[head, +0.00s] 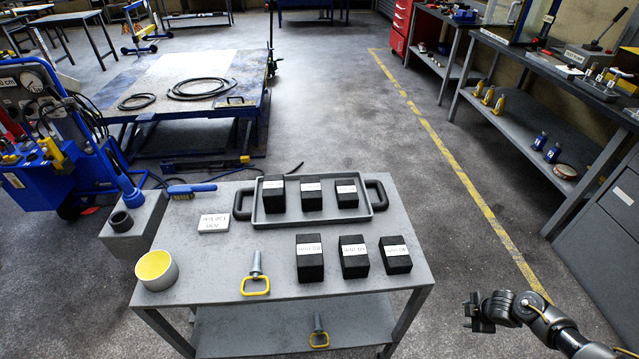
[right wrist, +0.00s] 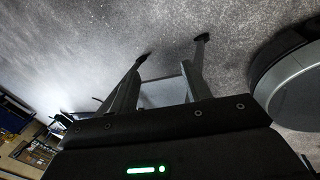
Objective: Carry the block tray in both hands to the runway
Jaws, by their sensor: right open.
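The block tray (head: 315,220) is grey with a raised rim and stands at the back of the grey trolley top. It has a black handle on its left (head: 239,204) and another on its right (head: 379,194). Three black labelled blocks (head: 311,195) stand in it. My right gripper (head: 474,312) is right of the trolley, apart from the tray; its spread, empty fingers show in the right wrist view (right wrist: 172,48) over bare floor. My left gripper is not in view. I cannot tell for certain which surface is the runway.
On the trolley (head: 215,275) are three more black blocks (head: 354,258), a yellow-lined cup (head: 156,270), a yellow-handled pin (head: 255,277), a label plate (head: 213,221) and a blue brush (head: 192,190). A low platform (head: 180,70) with hoses stands behind left. Floor right of the trolley is clear.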

